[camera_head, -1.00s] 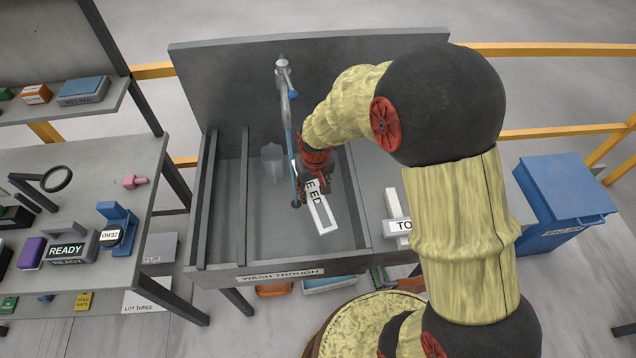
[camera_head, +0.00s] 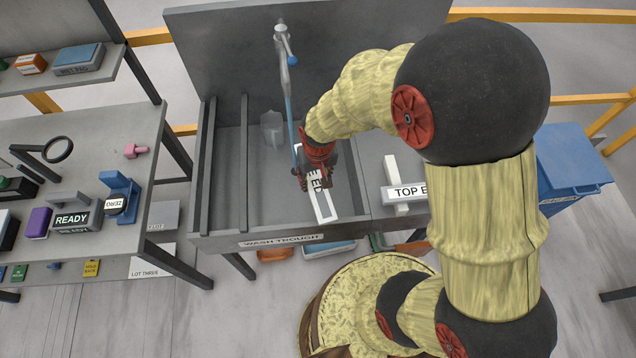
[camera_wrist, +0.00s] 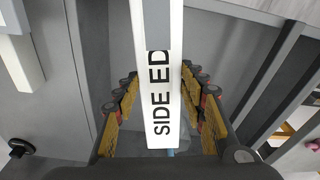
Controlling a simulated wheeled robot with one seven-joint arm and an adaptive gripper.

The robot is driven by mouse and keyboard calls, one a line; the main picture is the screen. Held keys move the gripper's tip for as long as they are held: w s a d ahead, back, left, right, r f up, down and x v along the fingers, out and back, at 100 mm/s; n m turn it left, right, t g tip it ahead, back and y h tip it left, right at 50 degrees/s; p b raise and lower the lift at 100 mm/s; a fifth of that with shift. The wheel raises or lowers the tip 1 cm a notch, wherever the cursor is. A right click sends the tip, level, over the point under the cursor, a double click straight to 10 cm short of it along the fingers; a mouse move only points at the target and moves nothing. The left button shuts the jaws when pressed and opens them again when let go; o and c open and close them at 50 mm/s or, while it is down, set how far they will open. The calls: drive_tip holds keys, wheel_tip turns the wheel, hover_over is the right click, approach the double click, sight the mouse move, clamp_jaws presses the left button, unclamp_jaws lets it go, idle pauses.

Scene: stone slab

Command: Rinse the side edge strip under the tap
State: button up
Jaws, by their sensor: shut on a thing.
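The side edge strip (camera_head: 326,209) is a white bar with a dark grey face and a label partly reading "SIDE ED" in the wrist view (camera_wrist: 160,120). My gripper (camera_head: 315,182) is shut on it, with one finger on each side, and holds it over the wash trough (camera_head: 225,215). The gripper hides part of the strip. The tap (camera_head: 281,45) rises at the trough's back wall. A thin blue stream (camera_head: 290,115) runs down from its spout, just left of my gripper. I cannot tell whether it touches the strip.
A clear cup-like vessel (camera_head: 272,130) stands in the trough behind the strip. A white piece labelled "TOP E" (camera_head: 397,170) lies on the surface to the right. A bench with tools (camera_head: 100,160) is at left, a blue bin (camera_head: 570,160) at right.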

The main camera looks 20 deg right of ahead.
drive_tip(key=shift+w+a+b, duration=0.2)
drive_tip(key=shift+w, duration=1.9)
drive_tip(key=shift+w+a+b, duration=0.15)
drive_tip(key=shift+w+a, duration=0.1)
drive_tip(key=shift+w, duration=1.9)
drive_tip(key=shift+w+a+b, duration=0.2)
drive_tip(key=shift+w, duration=1.9)
